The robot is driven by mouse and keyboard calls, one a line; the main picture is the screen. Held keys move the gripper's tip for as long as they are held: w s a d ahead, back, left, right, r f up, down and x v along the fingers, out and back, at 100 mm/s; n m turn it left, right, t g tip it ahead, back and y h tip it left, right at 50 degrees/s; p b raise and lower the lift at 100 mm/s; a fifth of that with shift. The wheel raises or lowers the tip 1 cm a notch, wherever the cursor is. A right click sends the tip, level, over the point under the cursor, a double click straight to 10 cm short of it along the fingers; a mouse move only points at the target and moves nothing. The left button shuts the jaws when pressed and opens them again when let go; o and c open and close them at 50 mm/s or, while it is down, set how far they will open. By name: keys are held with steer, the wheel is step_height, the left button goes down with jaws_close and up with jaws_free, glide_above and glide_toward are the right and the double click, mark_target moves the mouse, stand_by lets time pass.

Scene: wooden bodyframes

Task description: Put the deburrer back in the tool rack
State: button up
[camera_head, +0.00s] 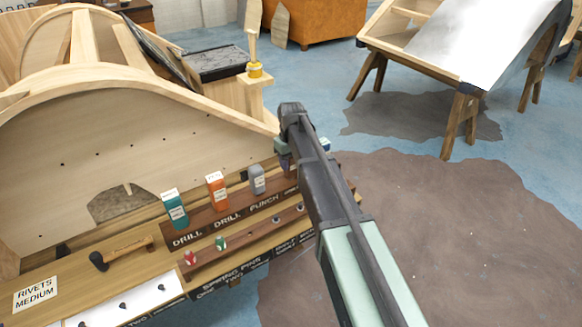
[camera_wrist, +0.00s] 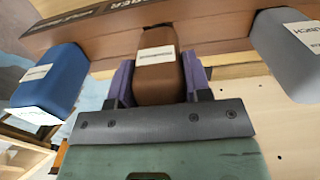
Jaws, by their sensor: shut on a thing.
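My gripper (camera_wrist: 160,85) is shut on a brown block-like tool with a white label, taken to be the deburrer (camera_wrist: 158,55); a purple finger lies on each side of it. In the wrist view the tool is in front of the brown tool rack (camera_wrist: 225,25), close to a label ending in "RER". I cannot tell whether it is seated in its slot. In the head view my gripper (camera_head: 285,155) is at the right part of the tool rack (camera_head: 208,225), and my arm hides most of the tool there.
A grey tool (camera_head: 258,180) stands left of my gripper, and a blue one (camera_head: 325,145) shows to its right; both flank it closely in the wrist view. Teal (camera_head: 174,210) and orange (camera_head: 216,192) tools stand farther left. A hammer (camera_head: 122,252) lies on the bench.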

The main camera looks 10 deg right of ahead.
steer(key=shift+f+b, duration=0.25)
steer(key=shift+b, duration=0.1)
steer(key=o, duration=1.1)
step_height(320, 180, up, 13)
steer(key=p, duration=1.3)
steer(key=shift+s+f, duration=0.1)
steer(key=shift+s, duration=0.05)
steer(key=s+m, duration=0.1)
steer(key=s, duration=0.7)
steer(key=s+m, duration=0.1)
steer(key=s, duration=0.8)
steer(key=s+m, duration=0.2)
steer(key=s, duration=0.7)
steer(key=shift+s, duration=0.25)
